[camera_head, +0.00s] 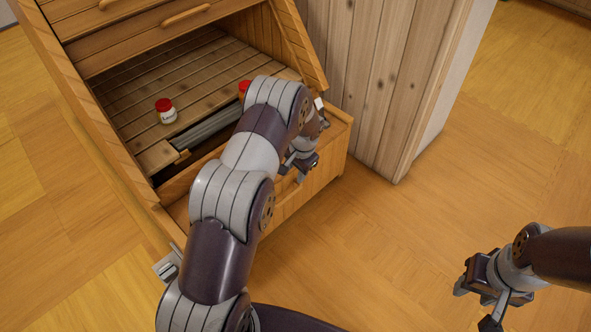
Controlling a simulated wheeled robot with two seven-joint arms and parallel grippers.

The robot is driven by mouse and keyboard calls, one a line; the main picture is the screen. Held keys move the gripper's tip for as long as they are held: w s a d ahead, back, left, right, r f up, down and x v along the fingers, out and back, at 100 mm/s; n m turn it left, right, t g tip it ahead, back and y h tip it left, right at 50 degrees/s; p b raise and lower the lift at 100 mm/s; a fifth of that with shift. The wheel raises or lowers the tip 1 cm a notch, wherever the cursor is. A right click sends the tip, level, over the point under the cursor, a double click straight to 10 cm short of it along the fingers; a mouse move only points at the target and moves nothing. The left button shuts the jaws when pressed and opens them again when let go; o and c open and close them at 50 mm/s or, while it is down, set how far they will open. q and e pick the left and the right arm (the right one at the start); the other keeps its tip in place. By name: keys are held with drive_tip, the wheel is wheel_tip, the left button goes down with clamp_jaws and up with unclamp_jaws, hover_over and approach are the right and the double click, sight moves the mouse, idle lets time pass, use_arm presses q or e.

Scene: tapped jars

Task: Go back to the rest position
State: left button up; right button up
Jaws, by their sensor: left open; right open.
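A small white jar (167,115) with a red lid and a label stands upright on the wooden slatted surface inside the open cabinet. A second red-lidded jar (244,87) stands further right, mostly hidden behind my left arm. My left gripper (294,170) is open at the right front of the cabinet, over or beside its front ledge; I see nothing between its fingers. It is well to the right of the first jar. My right gripper (477,304) is open and empty above the floor at the lower right, far from the cabinet.
The wooden cabinet (325,155) has a raised front with handles above the opening. A plank-clad wall (365,80) stands just right of it. My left arm crosses in front of the cabinet. The wooden floor (390,235) between my grippers is clear.

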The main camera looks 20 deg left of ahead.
idle(0.4)
use_arm(q)
drive_tip(key=s+d+r+n+h+p, duration=0.15)
drive_tip(key=s+d+r, duration=0.35)
drive_tip(key=s+r, duration=0.65)
drive_tip(key=s+d+r+n+h+p, duration=0.15)
drive_tip(key=s+d+r, duration=0.25)
drive_tip(key=s+r, duration=0.7)
wheel_tip(320, 180, up, 36)
drive_tip(key=s+y+p, duration=0.1)
drive_tip(key=s+p, duration=0.1)
drive_tip(key=p, duration=3.5)
drive_tip(key=shift+d+f+n+t, duration=0.2)
drive_tip(key=shift+d+n+t, duration=0.1)
